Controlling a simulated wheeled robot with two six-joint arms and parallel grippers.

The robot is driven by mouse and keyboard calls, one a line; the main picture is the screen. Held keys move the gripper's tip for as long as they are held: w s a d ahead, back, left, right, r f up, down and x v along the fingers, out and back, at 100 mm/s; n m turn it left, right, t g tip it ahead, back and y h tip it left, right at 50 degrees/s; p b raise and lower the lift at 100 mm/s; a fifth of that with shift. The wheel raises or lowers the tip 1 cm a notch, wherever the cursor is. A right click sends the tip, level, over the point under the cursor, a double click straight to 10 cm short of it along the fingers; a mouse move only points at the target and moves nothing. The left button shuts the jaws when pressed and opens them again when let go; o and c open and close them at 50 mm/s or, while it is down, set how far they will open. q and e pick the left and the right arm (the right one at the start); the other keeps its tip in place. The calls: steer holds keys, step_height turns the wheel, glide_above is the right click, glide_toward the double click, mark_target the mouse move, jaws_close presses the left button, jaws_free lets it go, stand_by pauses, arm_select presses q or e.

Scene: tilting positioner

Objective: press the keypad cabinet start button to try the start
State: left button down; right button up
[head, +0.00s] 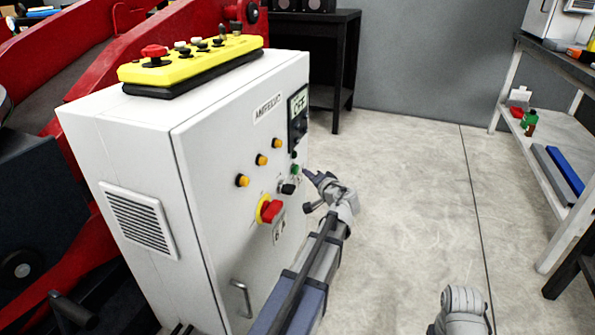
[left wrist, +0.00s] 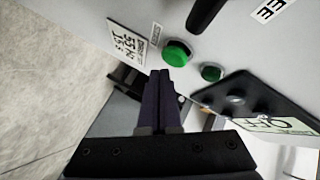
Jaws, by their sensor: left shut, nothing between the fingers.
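The white keypad cabinet (head: 225,180) stands at the left of centre in the head view. A green button (head: 294,169) is on its front, low beside the dark display panel (head: 298,118). The display reads OFF. In the left wrist view, the larger green button (left wrist: 177,53) sits by a printed label, with a smaller green round part (left wrist: 212,72) nearby. My left gripper (head: 307,173) is shut and empty. Its fingertips (left wrist: 160,73) appear very close to the larger green button; I cannot tell whether they touch it.
The cabinet front also bears a red-and-yellow switch (head: 270,210), several orange buttons (head: 261,160) and a handle (head: 241,298). A yellow pendant (head: 190,59) lies on top. Red machinery (head: 180,35) stands behind. A shelf bench (head: 550,140) is at right; the floor between is clear.

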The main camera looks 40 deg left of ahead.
arm_select(q)
steer(key=shift+a, duration=0.1)
stand_by(0.5)
steer(key=shift+s+a, duration=0.1)
steer(key=shift+a, duration=0.25)
steer(key=shift+s+a, duration=0.1)
steer(key=shift+a, duration=0.35)
stand_by(0.7)
stand_by(0.3)
steer(key=shift+w+d, duration=0.2)
steer(key=shift+d, duration=0.65)
steer(key=shift+d, duration=0.1)
steer(key=d, duration=0.2)
steer(key=w+d, duration=0.1)
steer(key=d, duration=0.1)
steer(key=shift+d, duration=0.35)
stand_by(0.5)
